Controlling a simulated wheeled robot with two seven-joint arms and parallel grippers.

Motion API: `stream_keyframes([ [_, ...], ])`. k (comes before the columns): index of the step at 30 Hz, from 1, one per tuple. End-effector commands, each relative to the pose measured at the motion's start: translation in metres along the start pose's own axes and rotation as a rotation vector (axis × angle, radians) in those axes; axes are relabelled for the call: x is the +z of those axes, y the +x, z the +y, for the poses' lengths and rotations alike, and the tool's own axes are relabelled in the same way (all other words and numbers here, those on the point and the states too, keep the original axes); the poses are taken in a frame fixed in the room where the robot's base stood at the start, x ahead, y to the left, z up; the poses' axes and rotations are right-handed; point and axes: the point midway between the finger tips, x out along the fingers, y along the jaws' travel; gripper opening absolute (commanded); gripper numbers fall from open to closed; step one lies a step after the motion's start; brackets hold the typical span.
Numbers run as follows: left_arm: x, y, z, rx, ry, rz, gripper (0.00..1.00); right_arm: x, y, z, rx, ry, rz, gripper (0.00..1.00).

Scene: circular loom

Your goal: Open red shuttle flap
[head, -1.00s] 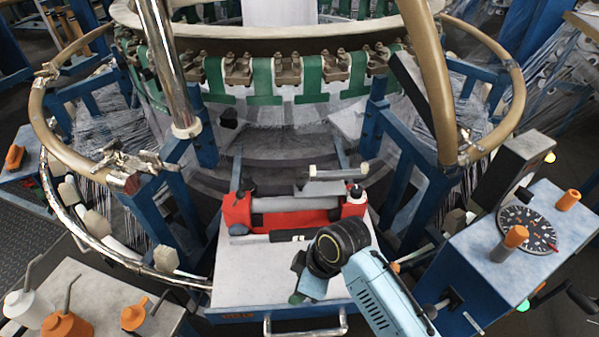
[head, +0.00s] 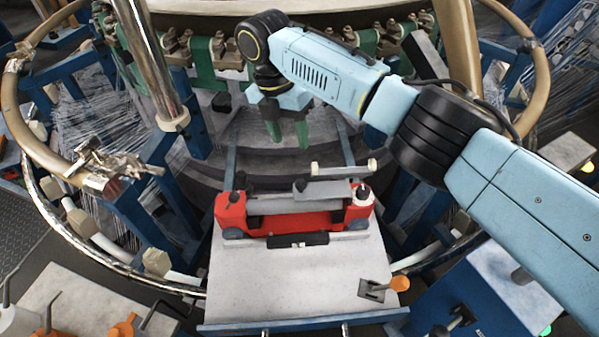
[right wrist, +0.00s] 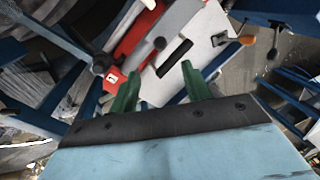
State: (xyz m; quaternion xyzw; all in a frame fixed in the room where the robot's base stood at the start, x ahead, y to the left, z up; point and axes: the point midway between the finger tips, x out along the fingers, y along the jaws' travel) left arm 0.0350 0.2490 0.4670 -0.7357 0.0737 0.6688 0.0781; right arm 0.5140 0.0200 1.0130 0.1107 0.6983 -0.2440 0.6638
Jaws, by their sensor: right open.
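The red shuttle (head: 290,222) lies on the white platform (head: 300,280) in front of the loom; it also shows in the right wrist view (right wrist: 131,43). A grey flap (head: 312,190) lies along its top, with a thin grey bar (head: 340,170) at its back right. My right gripper (head: 288,140) is above and behind the shuttle, pointing down, apart from it. Its green fingers are spread and empty, and they show in the right wrist view (right wrist: 160,92). My left gripper is not in view.
An orange-knobbed lever (head: 398,284) sits at the platform's right front. The chrome post (head: 160,75) and tan ring (head: 20,110) stand left. Oil cans (head: 45,328) stand on a table at the front left.

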Motion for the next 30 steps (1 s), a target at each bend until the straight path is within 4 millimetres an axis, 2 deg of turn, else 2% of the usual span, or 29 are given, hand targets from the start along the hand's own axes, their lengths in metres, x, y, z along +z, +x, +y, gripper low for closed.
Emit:
stream_keyframes([
  [5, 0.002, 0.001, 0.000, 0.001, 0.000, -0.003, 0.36, -0.001, 0.025, 0.000, -0.003, -0.001, 0.003, 0.48],
  [12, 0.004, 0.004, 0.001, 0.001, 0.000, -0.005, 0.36, -0.001, 0.077, -0.001, -0.003, 0.001, 0.003, 0.48],
  [18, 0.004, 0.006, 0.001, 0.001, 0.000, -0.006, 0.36, -0.001, 0.112, 0.000, -0.001, 0.001, 0.002, 0.48],
  [24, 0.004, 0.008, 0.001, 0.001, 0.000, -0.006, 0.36, -0.001, 0.129, 0.000, 0.000, 0.000, 0.002, 0.48],
  [30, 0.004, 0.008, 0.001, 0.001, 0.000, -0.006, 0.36, -0.001, 0.132, 0.000, 0.001, 0.001, 0.001, 0.48],
])
